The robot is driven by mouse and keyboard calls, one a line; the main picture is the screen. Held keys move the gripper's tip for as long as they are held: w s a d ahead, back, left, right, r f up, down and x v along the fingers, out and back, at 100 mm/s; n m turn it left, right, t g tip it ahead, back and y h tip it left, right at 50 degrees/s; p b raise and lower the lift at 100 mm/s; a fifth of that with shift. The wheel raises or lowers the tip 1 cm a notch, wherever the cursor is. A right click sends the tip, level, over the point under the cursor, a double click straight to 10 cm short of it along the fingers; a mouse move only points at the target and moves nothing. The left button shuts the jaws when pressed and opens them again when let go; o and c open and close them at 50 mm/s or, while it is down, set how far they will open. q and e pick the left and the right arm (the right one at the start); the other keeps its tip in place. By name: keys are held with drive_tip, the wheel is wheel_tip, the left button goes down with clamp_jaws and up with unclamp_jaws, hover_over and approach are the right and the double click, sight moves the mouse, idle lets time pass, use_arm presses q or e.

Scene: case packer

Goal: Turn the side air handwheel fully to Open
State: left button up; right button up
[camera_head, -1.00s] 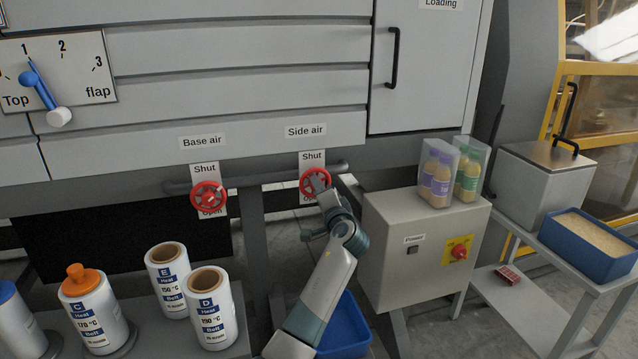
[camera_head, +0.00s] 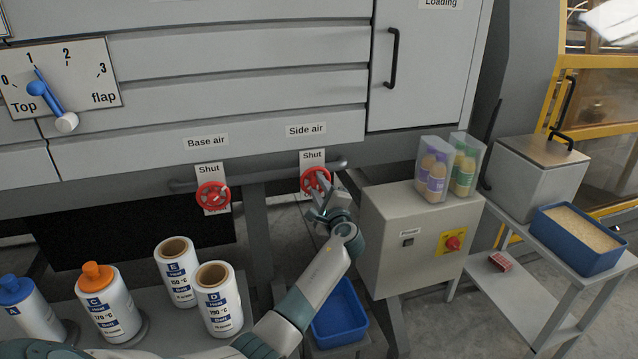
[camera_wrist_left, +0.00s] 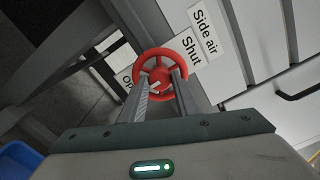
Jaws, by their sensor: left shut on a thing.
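The red side air handwheel (camera_head: 309,177) sits on the pipe below the "Side air" label (camera_head: 306,130), with the "Shut" plate (camera_head: 313,155) above it. My left gripper (camera_head: 322,186) reaches it from below right and is shut on its rim. In the left wrist view the handwheel (camera_wrist_left: 161,56) shows with the two fingers of the gripper (camera_wrist_left: 162,80) on it. The "Shut" mark (camera_wrist_left: 191,51) is clear there, and the "Open" mark is mostly hidden behind the wheel. My right gripper is not in view.
The similar red base air handwheel (camera_head: 212,196) is to the left. A grey power box (camera_head: 385,240) with bottles on top stands close to the right of my arm. A blue bin (camera_head: 340,318) is below. White cylinders, such as cylinder D (camera_head: 218,305), stand at the lower left.

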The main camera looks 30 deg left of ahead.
use_arm(q)
drive_tip(key=shift+d+f+m, duration=0.1)
drive_tip(key=shift+m, duration=0.2)
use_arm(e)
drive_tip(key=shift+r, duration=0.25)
use_arm(q)
drive_tip(key=o, duration=1)
drive_tip(key=shift+o, duration=0.2)
drive_tip(key=b+v, duration=0.3)
drive_tip(key=v, duration=1.4)
drive_tip(key=shift+d, duration=0.2)
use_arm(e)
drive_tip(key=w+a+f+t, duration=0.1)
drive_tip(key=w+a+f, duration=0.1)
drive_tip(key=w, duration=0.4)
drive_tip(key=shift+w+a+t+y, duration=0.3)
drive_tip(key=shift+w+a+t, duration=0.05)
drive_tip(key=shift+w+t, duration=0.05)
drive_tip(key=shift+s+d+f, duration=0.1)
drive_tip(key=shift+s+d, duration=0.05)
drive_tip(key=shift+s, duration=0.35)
